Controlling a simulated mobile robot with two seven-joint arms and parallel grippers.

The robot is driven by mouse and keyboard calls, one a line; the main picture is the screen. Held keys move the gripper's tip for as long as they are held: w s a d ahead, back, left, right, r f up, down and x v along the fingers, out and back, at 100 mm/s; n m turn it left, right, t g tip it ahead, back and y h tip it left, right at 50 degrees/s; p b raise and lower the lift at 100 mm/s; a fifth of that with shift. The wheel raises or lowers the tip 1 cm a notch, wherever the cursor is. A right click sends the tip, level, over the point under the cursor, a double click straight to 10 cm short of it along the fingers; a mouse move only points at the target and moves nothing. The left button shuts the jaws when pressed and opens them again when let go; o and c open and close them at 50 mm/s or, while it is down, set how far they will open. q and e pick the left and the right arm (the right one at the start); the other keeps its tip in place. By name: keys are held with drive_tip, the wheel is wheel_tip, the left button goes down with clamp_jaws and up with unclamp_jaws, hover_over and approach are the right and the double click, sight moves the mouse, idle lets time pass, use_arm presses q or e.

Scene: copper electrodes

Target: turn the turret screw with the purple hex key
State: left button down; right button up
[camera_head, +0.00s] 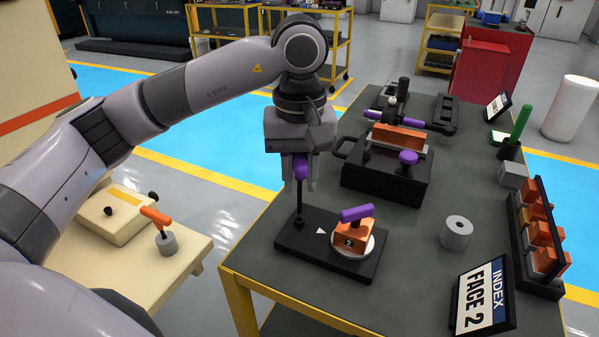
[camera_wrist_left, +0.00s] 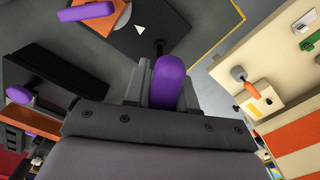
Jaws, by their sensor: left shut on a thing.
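My left gripper (camera_head: 300,186) points down and is shut on the purple handle of a hex key (camera_head: 301,168). The handle also shows between the fingers in the left wrist view (camera_wrist_left: 168,82). The key's thin dark shaft runs upright down to a small black boss (camera_head: 299,223) on the black base plate (camera_head: 290,240). I cannot tell how its tip sits in the boss. On the plate's right part stands the turret, an orange block (camera_head: 347,236) marked 2 on a white disc (camera_head: 366,246), with a purple bar handle (camera_head: 356,213) on top. My right gripper is out of view.
A grey ring (camera_head: 456,233), an "INDEX FACE 2" sign (camera_head: 482,295) and a rack of orange blocks (camera_head: 537,240) are at right. An orange-handled key (camera_head: 156,216) stands on the beige side table.

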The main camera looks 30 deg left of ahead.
use_arm(q)
drive_tip(key=shift+f, duration=0.15)
drive_tip(key=shift+f+b, duration=0.35)
drive_tip(key=shift+b, duration=0.1)
drive_tip(key=shift+f+b, duration=0.5)
drive_tip(key=shift+f, duration=0.1)
drive_tip(key=c, duration=1.5)
unclamp_jaws()
drive_tip(key=shift+f, duration=0.1)
clamp_jaws()
